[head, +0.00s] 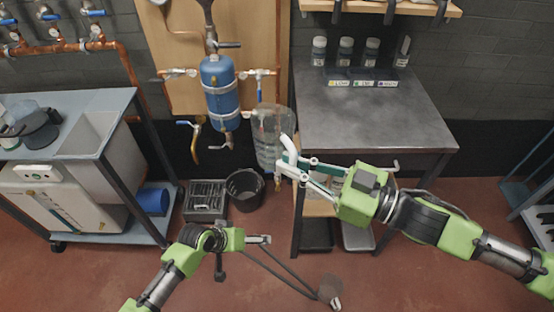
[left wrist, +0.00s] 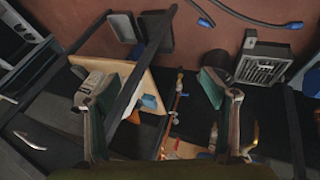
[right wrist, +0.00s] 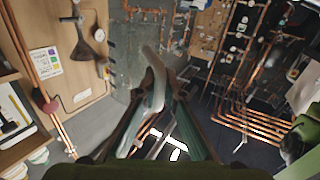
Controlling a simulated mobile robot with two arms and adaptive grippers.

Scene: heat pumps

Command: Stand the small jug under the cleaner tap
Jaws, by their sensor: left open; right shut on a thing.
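The small jug (head: 268,140) is clear and greyish with a pale handle, and looks roughly upright beside the worktable. My right gripper (head: 288,163) is shut on its handle; in the right wrist view the see-through jug (right wrist: 128,75) lies beyond the fingertips (right wrist: 156,88). The jug is in front of the wall board, to the right of a blue vessel (head: 219,95) with several valves and taps around it. Which one is the cleaner tap I cannot tell. My left gripper (head: 265,240) is low over the floor, open and empty; its fingers also show in the left wrist view (left wrist: 155,92).
A dark worktable (head: 370,110) with several labelled bottles stands at the right. A black bucket (head: 244,190) and a grated box (head: 205,198) are on the floor below the vessel. A shelved bench (head: 85,100) is at the left.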

